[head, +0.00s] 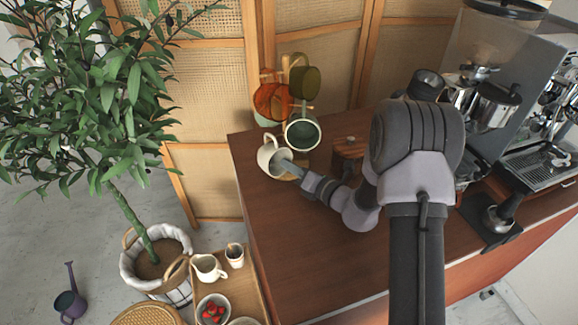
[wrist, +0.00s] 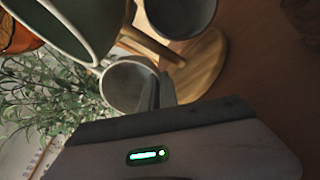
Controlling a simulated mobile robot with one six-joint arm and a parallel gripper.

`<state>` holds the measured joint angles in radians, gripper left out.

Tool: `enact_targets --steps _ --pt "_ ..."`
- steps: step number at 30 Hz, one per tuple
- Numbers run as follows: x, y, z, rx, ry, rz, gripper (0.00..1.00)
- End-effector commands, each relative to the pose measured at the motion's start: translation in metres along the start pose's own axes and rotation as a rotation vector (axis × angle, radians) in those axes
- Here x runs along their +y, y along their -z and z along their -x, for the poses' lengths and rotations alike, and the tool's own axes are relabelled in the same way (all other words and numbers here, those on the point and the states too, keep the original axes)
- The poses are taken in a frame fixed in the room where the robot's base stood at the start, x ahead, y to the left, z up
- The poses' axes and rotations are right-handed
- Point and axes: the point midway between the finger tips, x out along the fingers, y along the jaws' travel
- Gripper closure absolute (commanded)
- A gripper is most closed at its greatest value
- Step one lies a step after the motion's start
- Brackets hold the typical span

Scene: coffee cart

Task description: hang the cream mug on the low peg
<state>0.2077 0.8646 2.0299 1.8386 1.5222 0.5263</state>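The cream mug (head: 266,159) is tilted at the left of the mug stand, its opening facing my gripper and its handle at the upper left. In the wrist view the mug (wrist: 124,84) is close to the stand's wooden rods. My gripper (head: 289,168) has its fingers at the mug's rim; in the wrist view the fingers (wrist: 157,92) appear closed on its wall. The wooden mug stand (head: 297,62) has a round base (wrist: 207,66). I cannot tell whether the handle is around the low peg.
An orange mug (head: 271,101), an olive mug (head: 304,82) and a green mug (head: 303,134) are on the stand, close to the cream mug. The coffee machine (head: 520,100) is at the right. The front-left counter (head: 285,245) is clear. A potted tree (head: 125,180) stands left.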

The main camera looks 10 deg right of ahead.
Motion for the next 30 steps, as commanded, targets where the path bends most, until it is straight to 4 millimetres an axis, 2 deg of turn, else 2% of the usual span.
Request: enact_targets --steps 11,16,24,26,30 --pt "0.000 0.000 0.000 -0.001 0.000 0.000 1.00" --pt "0.000 0.000 0.000 0.000 0.000 0.000 0.71" --pt "0.000 0.000 0.001 0.001 0.001 0.000 0.71" --pt "0.000 0.000 0.005 0.001 0.002 -0.001 0.71" --pt "0.001 -0.003 0.036 -0.001 0.005 -0.004 0.71"
